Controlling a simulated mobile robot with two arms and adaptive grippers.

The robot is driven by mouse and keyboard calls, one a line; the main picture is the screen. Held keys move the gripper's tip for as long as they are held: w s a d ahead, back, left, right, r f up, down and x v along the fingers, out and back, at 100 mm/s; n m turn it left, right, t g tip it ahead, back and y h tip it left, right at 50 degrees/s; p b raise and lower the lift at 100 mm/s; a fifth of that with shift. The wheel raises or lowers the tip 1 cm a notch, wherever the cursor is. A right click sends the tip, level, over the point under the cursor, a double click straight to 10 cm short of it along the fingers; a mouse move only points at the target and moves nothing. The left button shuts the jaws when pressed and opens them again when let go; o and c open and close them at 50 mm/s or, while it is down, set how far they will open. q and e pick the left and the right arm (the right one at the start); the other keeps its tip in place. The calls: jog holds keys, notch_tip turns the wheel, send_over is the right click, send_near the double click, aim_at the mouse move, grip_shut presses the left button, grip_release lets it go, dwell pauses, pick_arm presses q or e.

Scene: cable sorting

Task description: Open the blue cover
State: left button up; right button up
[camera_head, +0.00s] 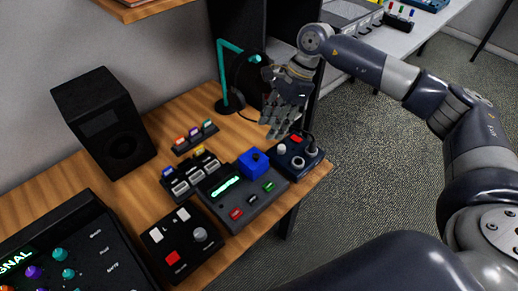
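The blue cover (251,165) is a small bright blue box on the right part of a dark device (240,192) with a lit green display. It looks closed, with a dark round spot on its top. My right gripper (277,130) hangs with its fingers pointing down, above and slightly right of the cover in the picture, and apart from it. Its fingers look extended and spread, with nothing between them. My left gripper is out of view.
A control box (297,157) with red and white buttons stands right of the cover, close below my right gripper. A teal lamp (224,75), connector blocks (190,176), a button box (180,243), a speaker (104,120) and a mixer (66,250) crowd the wooden desk (110,190).

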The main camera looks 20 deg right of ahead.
aim_at(256, 155)
jog(key=p+x, duration=0.2)
jog(key=x, duration=0.6)
jog(key=shift+a+f, duration=0.55)
jog(key=shift+f, duration=0.45)
jog(key=shift+w, duration=0.1)
grip_shut()
